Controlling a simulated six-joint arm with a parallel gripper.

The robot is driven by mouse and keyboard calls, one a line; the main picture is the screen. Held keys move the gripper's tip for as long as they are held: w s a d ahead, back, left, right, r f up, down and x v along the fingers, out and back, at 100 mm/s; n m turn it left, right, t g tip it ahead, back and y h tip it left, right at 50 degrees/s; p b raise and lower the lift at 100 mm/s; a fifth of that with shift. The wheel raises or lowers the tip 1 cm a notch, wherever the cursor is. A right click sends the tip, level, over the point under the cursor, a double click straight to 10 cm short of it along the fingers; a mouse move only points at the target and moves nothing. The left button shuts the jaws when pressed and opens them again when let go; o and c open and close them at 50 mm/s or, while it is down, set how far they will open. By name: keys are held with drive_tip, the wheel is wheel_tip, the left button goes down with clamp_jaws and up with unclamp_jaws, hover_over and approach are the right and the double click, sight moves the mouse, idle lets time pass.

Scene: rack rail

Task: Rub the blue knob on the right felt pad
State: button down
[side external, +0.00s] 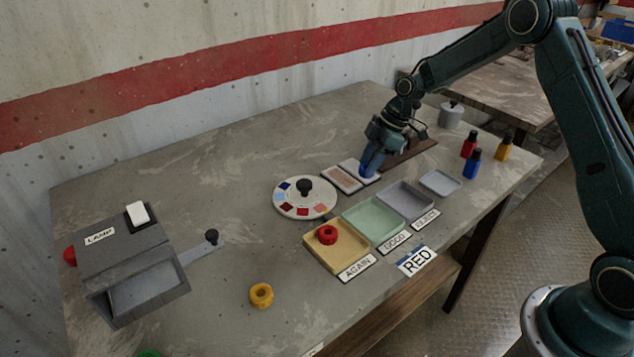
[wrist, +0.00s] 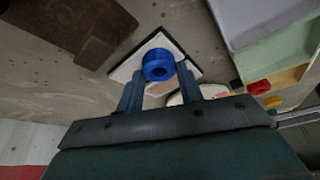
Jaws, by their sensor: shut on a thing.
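My gripper (side external: 370,166) is shut on the blue knob (wrist: 158,64), which shows between the two fingers in the wrist view. In the side view the fingers mostly cover the knob. My gripper points down over the right felt pad (side external: 349,164), a pale pad in a light frame, whose white corner also shows in the wrist view (wrist: 125,68). The knob is at or just above the pad; I cannot tell whether they touch. The left felt pad (side external: 341,180) is beside it and looks brownish-pink.
A round colour dial (side external: 291,208) with a black knob stands left of the pads. Yellow, green and grey trays (side external: 421,202) lie in front; a red knob (side external: 327,235) is in the yellow one. A lamp box (side external: 125,260) is far left. Several bottles (side external: 471,164) stand right.

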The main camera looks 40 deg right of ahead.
drive_tip(key=shift+w, duration=0.6)
drive_tip(key=shift+w, duration=0.15)
drive_tip(key=shift+w, duration=0.55)
drive_tip(key=shift+w, duration=0.2)
drive_tip(key=shift+w, duration=0.5)
drive_tip(key=shift+w+f, duration=0.1)
drive_tip(key=shift+w, duration=0.05)
drive_tip(key=shift+w, duration=0.55)
drive_tip(key=shift+s, duration=0.2)
